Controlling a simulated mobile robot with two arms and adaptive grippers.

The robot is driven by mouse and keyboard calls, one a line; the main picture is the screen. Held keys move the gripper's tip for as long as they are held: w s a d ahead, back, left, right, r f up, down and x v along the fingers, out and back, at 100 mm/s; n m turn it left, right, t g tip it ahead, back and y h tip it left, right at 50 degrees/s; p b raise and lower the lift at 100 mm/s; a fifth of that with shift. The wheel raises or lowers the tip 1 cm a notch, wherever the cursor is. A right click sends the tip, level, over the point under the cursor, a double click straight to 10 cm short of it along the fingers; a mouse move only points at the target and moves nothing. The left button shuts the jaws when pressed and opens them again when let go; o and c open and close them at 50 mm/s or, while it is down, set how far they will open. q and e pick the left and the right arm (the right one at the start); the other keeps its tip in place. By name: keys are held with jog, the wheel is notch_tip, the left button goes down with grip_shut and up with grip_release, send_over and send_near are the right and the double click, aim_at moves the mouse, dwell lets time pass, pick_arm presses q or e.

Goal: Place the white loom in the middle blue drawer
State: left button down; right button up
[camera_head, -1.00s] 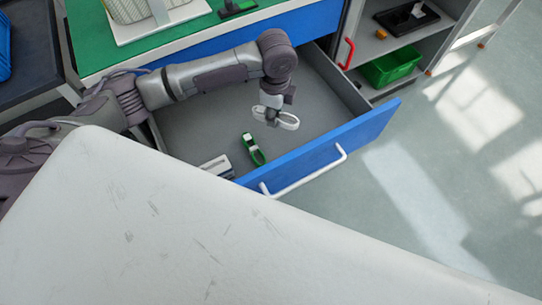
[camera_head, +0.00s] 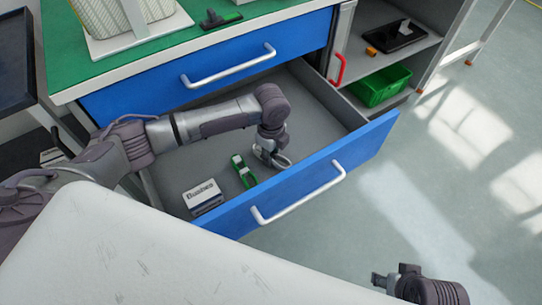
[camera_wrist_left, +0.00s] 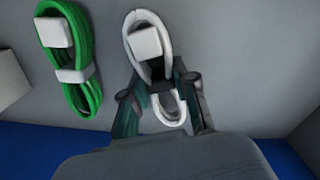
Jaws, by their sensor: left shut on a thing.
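The white loom (camera_head: 284,160), a coiled white cable, is in my left gripper (camera_head: 268,156), low inside the open blue drawer (camera_head: 310,185). In the left wrist view the white loom (camera_wrist_left: 146,42) passes between the two fingers of the left gripper (camera_wrist_left: 160,100), which is shut on it. It is at or just above the grey drawer floor; I cannot tell if it touches. A green loom (camera_head: 243,171) lies to its left, also in the wrist view (camera_wrist_left: 70,60). My right gripper (camera_head: 382,281) shows at the bottom right, its opening unclear.
A white labelled box (camera_head: 203,196) lies in the drawer's front left. A closed blue drawer (camera_head: 225,65) is above, under the green worktop (camera_head: 190,22). A shelf with a green bin (camera_head: 380,84) stands right. The drawer's back right floor is clear.

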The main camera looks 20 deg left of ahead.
pick_arm(q)
jog(key=shift+f, duration=0.15)
pick_arm(e)
jog(key=shift+s+r, duration=0.1)
jog(key=shift+r, duration=0.05)
pick_arm(q)
jog(key=c, duration=0.9)
grip_release()
jog(key=shift+f, duration=0.1)
jog(key=shift+r, duration=0.25)
notch_tip(320, 180, up, 12)
jog(key=p, duration=0.3)
pick_arm(e)
notch_tip(320, 180, down, 11)
jog(key=shift+w+g, duration=0.3)
